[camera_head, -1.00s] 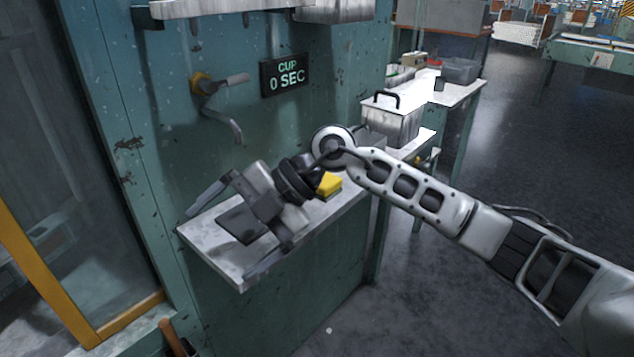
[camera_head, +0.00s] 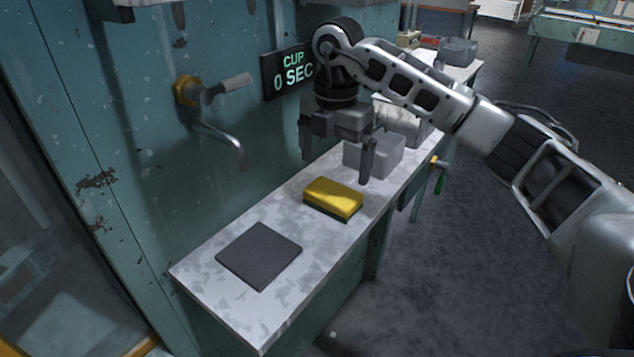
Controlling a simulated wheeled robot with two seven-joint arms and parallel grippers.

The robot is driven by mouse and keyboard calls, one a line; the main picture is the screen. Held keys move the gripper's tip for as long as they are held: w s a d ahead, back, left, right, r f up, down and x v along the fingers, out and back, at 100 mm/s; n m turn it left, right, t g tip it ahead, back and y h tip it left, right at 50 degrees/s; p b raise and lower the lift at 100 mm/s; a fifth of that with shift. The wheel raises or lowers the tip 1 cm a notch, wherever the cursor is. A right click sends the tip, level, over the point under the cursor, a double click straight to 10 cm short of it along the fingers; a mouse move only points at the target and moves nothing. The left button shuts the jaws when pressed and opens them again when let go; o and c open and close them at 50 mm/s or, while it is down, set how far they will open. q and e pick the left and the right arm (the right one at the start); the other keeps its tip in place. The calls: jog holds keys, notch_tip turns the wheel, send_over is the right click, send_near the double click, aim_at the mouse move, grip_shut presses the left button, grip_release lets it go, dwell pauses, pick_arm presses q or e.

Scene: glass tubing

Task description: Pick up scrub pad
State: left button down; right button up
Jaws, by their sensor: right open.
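The scrub pad (camera_head: 333,197), a yellow block with a dark green underside, lies on the narrow grey shelf (camera_head: 208,272). A flat dark grey square pad (camera_head: 259,254) lies on the shelf nearer to me. My right gripper (camera_head: 336,168) points down with its two fingers apart and empty. In the picture it is just above and behind the yellow scrub pad; it does not appear to touch it. My left gripper is out of view.
A tap (camera_head: 221,138) juts from the teal wall at left, beside a display reading "CUP 0 SEC" (camera_head: 288,73). A grey bin (camera_head: 375,155) stands behind my right gripper. The shelf between the two pads is clear.

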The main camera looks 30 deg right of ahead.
aim_at(333, 191)
jog(key=shift+w+f, duration=0.1)
jog(key=shift+f, duration=0.45)
jog(key=shift+s+f, duration=0.25)
jog(key=shift+f, duration=0.1)
jog(key=shift+s+a+f+p, duration=0.1)
jog(key=shift+s+f+p, duration=0.1)
jog(key=shift+f, duration=1.15)
jog(key=shift+s+a+f+p, duration=0.1)
jog(key=shift+f+p, duration=0.05)
jog(key=shift+f, duration=1.15)
jog(key=shift+w, duration=0.1)
jog(key=c, duration=0.7)
